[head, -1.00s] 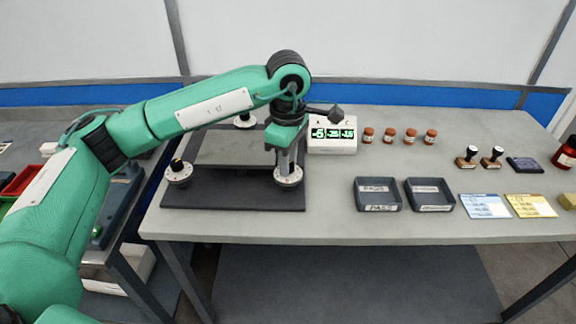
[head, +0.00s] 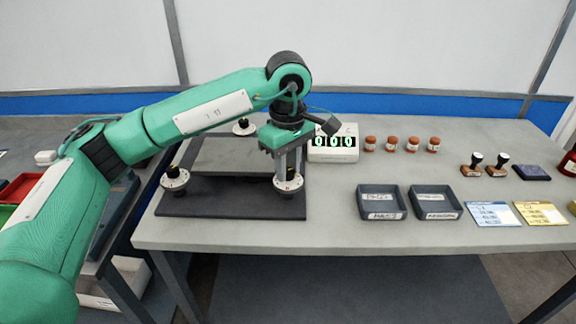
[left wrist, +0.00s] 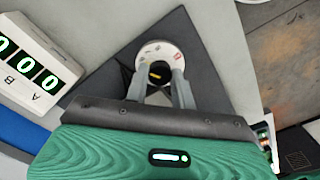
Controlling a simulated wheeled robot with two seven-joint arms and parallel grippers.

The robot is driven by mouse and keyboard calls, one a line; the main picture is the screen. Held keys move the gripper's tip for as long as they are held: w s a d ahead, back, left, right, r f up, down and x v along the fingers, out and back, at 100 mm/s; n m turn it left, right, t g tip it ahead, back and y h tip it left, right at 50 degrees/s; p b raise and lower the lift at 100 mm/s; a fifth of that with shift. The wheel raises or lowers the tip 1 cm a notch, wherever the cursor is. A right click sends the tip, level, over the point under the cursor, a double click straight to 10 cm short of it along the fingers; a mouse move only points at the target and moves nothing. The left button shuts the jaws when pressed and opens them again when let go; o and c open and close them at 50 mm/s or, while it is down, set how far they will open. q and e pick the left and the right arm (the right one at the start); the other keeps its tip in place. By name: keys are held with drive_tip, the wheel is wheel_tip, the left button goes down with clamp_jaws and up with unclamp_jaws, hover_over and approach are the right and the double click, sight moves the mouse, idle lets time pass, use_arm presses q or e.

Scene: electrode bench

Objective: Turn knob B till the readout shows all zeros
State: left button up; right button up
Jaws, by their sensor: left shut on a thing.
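The readout box (head: 333,142) stands at the back of the bench and shows three green zeros. It also shows in the left wrist view (left wrist: 36,66), with small letters A and B on its face. My left gripper (head: 288,174) points down over the front right knob (head: 289,184) of the dark levelling plate. In the left wrist view my left gripper (left wrist: 160,86) is shut on this black knob (left wrist: 157,73) with its white dial. The knob's own letter is not readable. The other knobs stand at the front left (head: 174,178) and back (head: 243,127). My right gripper is out of view.
Several orange-brown capped jars (head: 391,144) stand right of the readout. Two dark trays (head: 381,215) lie in front of them. Two stamps (head: 475,164), an ink pad (head: 531,173) and blue and yellow cards (head: 491,214) lie farther right.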

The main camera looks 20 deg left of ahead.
sight(288, 170)
use_arm(q)
drive_tip(key=o, duration=1)
wheel_tip(288, 170, up, 14)
drive_tip(key=shift+p, duration=0.45)
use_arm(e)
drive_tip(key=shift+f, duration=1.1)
